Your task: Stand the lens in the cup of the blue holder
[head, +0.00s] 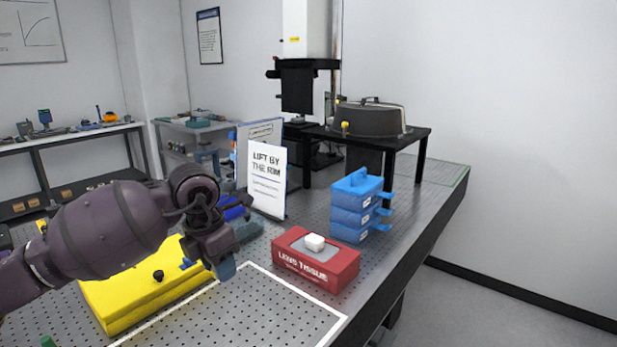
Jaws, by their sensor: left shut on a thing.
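My left gripper (222,268) points down above the bench, at the right end of the yellow case and near the white outlined area. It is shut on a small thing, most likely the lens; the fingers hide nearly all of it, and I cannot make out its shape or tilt. A blue object (236,212) sits behind my left wrist, partly hidden; I cannot tell whether it is the blue holder, and no cup shows. A small blue bit (187,263) also shows beside the gripper, on the yellow case. My right gripper is out of view.
A yellow case (125,300) lies under my left arm. A red lens tissue box (318,270), blue stacked drawers (352,218) and a white sign (267,180) stand right and behind. The outlined area of the perforated bench (250,315) is clear.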

